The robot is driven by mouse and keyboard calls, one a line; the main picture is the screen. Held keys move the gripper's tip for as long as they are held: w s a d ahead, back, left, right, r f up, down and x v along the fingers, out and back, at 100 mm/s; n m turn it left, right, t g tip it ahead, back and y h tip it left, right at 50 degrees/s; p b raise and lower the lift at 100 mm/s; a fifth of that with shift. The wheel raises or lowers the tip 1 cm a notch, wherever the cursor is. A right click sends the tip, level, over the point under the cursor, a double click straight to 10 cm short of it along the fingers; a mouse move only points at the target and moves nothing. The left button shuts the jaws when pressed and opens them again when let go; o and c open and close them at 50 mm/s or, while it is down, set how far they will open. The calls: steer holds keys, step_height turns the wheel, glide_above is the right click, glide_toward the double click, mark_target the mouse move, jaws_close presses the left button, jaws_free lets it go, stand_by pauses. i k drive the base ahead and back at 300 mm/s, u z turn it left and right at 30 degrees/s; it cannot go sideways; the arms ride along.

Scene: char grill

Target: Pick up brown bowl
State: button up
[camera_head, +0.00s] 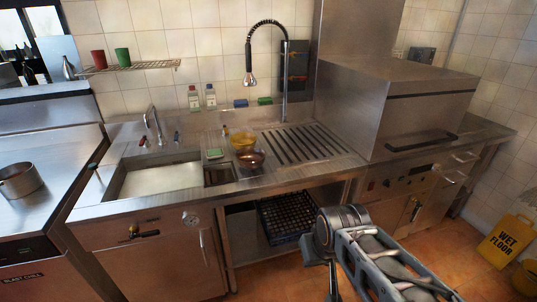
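A brown bowl (251,158) sits on the steel sink counter, at the left end of the ribbed drainboard. A yellow bowl (242,138) stands just behind it, close or touching; I cannot tell which. My arm shows at the lower right, in front of the counter and well apart from the bowl. My gripper's fingers cannot be made out, so I cannot tell whether it is open or shut.
The sink basin (160,178) is left of the bowls, with a green sponge (214,154) between. A tall spray faucet (284,80) rises behind. A steel dishwasher hood (395,105) stands right. A black crate (285,217) is below. A wet-floor sign (507,241) stands far right.

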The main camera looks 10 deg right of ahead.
mark_target(249, 158)
steer(key=u, duration=0.1)
steer(key=i, duration=1.1)
steer(key=u, duration=0.6)
